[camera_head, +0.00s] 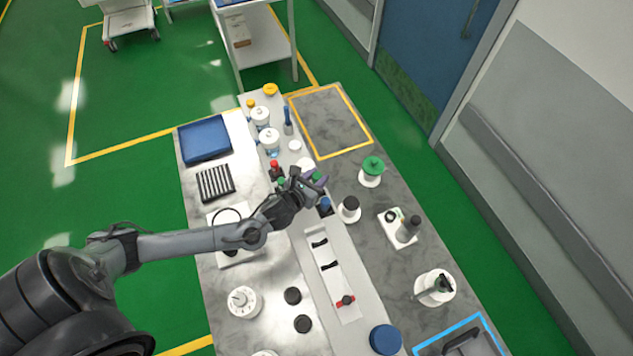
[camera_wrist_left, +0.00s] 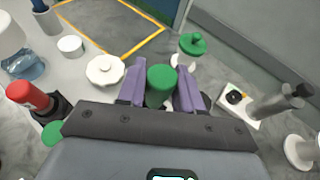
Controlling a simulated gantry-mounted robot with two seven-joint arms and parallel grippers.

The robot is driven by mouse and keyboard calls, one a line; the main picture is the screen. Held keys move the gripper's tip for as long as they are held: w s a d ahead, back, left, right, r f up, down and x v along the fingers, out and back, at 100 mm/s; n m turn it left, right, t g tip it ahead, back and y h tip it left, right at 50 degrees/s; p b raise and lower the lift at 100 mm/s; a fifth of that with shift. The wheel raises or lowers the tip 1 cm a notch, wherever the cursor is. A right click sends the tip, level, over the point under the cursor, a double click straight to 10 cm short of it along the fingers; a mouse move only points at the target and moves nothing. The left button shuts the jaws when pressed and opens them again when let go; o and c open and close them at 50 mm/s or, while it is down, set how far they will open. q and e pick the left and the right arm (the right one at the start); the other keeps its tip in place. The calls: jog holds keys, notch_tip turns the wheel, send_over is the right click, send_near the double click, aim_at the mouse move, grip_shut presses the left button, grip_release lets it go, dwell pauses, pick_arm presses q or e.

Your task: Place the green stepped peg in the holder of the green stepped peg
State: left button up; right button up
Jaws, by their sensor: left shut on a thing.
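My left gripper (camera_head: 314,182) is above the middle of the table, with purple fingers shut on the green stepped peg (camera_wrist_left: 161,82). In the left wrist view the peg is a green cylinder with its round top showing; its lower part is hidden. A white round piece with a scalloped rim (camera_wrist_left: 106,69) lies just beyond the left finger. A white base with a wide green top (camera_head: 371,171) stands to the right of the gripper; it also shows in the left wrist view (camera_wrist_left: 192,43). I cannot tell which piece is the peg's holder. My right gripper is not in view.
A red-topped piece (camera_wrist_left: 30,97) stands close to the left of the gripper. A black-topped white pot (camera_head: 349,210) and a white block with a dark post (camera_head: 402,229) stand to its right. A yellow-outlined area (camera_head: 329,122) at the back is empty.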

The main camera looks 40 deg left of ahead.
pick_arm(q)
jog(key=shift+w+a+f, duration=0.3)
jog(key=shift+f, duration=1.95)
jog(key=shift+f, duration=0.1)
jog(key=shift+f, duration=0.15)
jog(key=o, duration=0.8)
jog(key=shift+o, duration=0.2)
